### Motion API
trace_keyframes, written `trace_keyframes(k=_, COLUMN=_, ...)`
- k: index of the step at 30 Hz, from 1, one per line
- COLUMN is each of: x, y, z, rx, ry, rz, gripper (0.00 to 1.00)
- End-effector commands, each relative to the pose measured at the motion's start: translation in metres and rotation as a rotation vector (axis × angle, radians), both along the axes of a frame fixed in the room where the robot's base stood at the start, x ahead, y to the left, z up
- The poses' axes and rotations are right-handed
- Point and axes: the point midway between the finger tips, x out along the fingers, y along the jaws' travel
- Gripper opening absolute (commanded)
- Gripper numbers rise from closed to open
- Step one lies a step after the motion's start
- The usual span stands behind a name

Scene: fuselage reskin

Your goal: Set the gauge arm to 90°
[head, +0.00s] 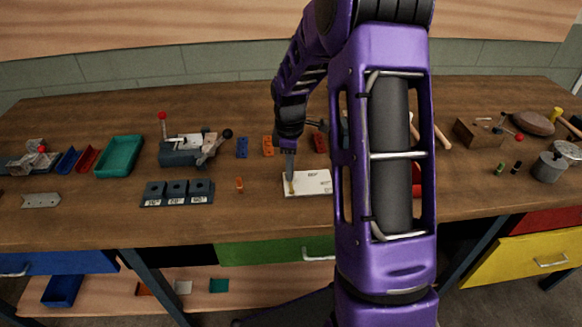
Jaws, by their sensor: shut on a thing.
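My gripper (290,177) points down at the left end of a white plate (315,184) lying on the bench. It is shut on a small brass-coloured piece (291,188) there; I cannot tell whether this is the gauge arm. Small dark marks show on the plate, too small to read. My own forearm hides the area just right of the plate. A grey bench device (183,154) with a red-knobbed lever and a black-knobbed handle stands to the left; no angle scale is readable on it.
Blue (242,148) and orange (268,146) parts lie behind. A green tray (119,156) stands farther left. The bench front between blocks and plate is mostly clear.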

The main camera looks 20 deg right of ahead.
Motion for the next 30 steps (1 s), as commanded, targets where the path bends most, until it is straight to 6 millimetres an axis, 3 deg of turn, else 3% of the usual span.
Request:
trace_keyframes(k=11, x=0.001, y=0.001, z=0.001, rx=0.0, ry=-0.003, rz=0.004, gripper=0.0)
trace_keyframes(k=12, x=0.001, y=0.001, z=0.001, rx=0.0, ry=-0.003, rz=0.004, gripper=0.29)
trace_keyframes(k=16, x=0.001, y=0.001, z=0.001, rx=0.0, ry=-0.002, rz=0.004, gripper=0.52)
trace_keyframes(k=26, x=0.0, y=0.0, z=0.002, rx=0.0, ry=-0.001, rz=0.003, gripper=0.52)
trace_keyframes(k=30, x=0.001, y=0.0, z=0.016, rx=0.0, ry=-0.003, rz=0.002, gripper=0.52)
